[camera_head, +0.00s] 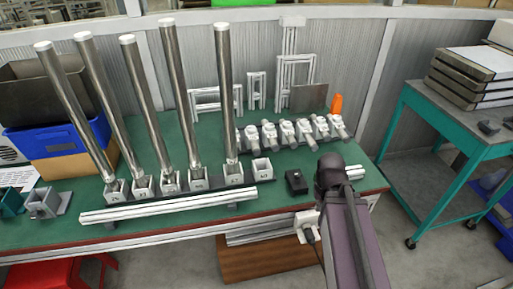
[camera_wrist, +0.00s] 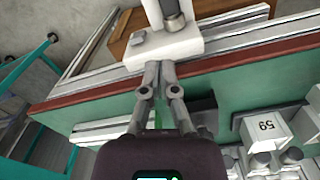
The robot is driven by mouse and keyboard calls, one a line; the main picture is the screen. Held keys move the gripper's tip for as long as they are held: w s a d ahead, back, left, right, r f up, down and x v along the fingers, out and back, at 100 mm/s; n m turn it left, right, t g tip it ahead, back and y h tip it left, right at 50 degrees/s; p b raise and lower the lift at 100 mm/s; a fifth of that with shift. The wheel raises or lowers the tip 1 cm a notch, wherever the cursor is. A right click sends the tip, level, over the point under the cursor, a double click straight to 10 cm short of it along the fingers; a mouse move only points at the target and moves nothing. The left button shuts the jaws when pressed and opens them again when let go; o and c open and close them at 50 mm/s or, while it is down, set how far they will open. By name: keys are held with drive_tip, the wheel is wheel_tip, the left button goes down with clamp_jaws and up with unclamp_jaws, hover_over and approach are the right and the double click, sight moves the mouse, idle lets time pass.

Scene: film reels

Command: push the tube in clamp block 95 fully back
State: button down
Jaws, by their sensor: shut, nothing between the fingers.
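Several silver tubes with white caps, such as the rightmost tube (camera_head: 225,95), stand in a row of small grey clamp blocks (camera_head: 200,181) on the green workbench (camera_head: 280,200). The rightmost block (camera_head: 262,168) holds no tube. Block numbers are too small to read in the head view, so I cannot tell which is 95. In the wrist view one block (camera_wrist: 268,124) carries a number looking like 59, or 65 upside down. My gripper (camera_wrist: 160,72) is shut and empty near the bench's front edge, right of the row; my arm hides its fingers in the head view.
A white profile bar (camera_head: 170,206) lies in front of the blocks. A small black box (camera_head: 297,182) lies near my wrist. Several grey valve-like parts (camera_head: 287,134) and an orange object (camera_head: 336,103) are behind. A white block (camera_wrist: 160,45) is just beyond my fingertips.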

drive_tip(key=w+a+r+n+y+p, duration=0.1)
drive_tip(key=w+a+n, duration=0.1)
drive_tip(key=w+n, duration=0.1)
drive_tip(key=w+a+r+n+t+y+p, duration=0.1)
drive_tip(key=w+a+r+n, duration=0.1)
drive_tip(key=w+a+n, duration=0.1)
drive_tip(key=w+a+r+n+t+y+p, duration=0.1)
drive_tip(key=w+a+n, duration=0.2)
drive_tip(key=w+n, duration=0.1)
drive_tip(key=shift+w+r+n, duration=0.25)
drive_tip(key=shift+w+n, duration=0.05)
drive_tip(key=w+a+r+n+t+y+p, duration=0.2)
drive_tip(key=w+a+r+n+y, duration=0.1)
drive_tip(key=w+a+r+n, duration=0.2)
drive_tip(key=w+a+n, duration=0.2)
drive_tip(key=w+n, duration=0.1)
drive_tip(key=n, duration=0.1)
drive_tip(key=shift+a+p, duration=0.4)
drive_tip(key=shift+w, duration=0.1)
